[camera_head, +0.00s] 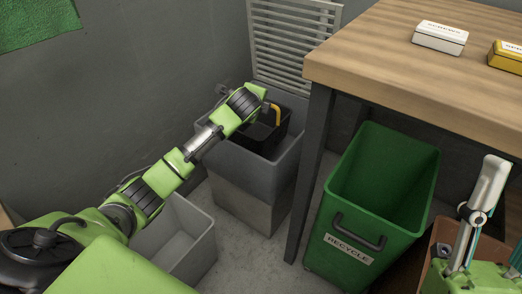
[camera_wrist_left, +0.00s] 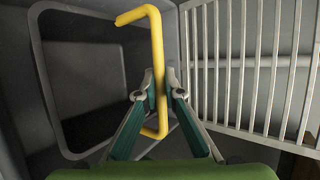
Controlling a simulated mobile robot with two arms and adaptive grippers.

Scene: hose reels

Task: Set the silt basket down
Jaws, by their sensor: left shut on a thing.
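The silt basket (camera_head: 262,138) is a dark open box with a yellow handle (camera_head: 277,115). It is inside the mouth of a tall grey box (camera_head: 232,172) against the wall. Whether it rests on anything in there cannot be seen. In the left wrist view, the basket's dark interior (camera_wrist_left: 85,60) lies left of the fingers. My left gripper (camera_wrist_left: 159,90) is shut on the upright part of the yellow handle (camera_wrist_left: 156,45). In the head view, my left wrist hides its fingers. My right gripper (camera_head: 490,215) is partly in view at the lower right, cut off by the edge.
A lower grey bin (camera_head: 190,245) stands in front of the tall box. A white slatted panel (camera_head: 290,50) is behind it. A wooden table (camera_head: 420,75) with small boxes and a green recycle bin (camera_head: 345,225) are to the right. Grey floor shows between them.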

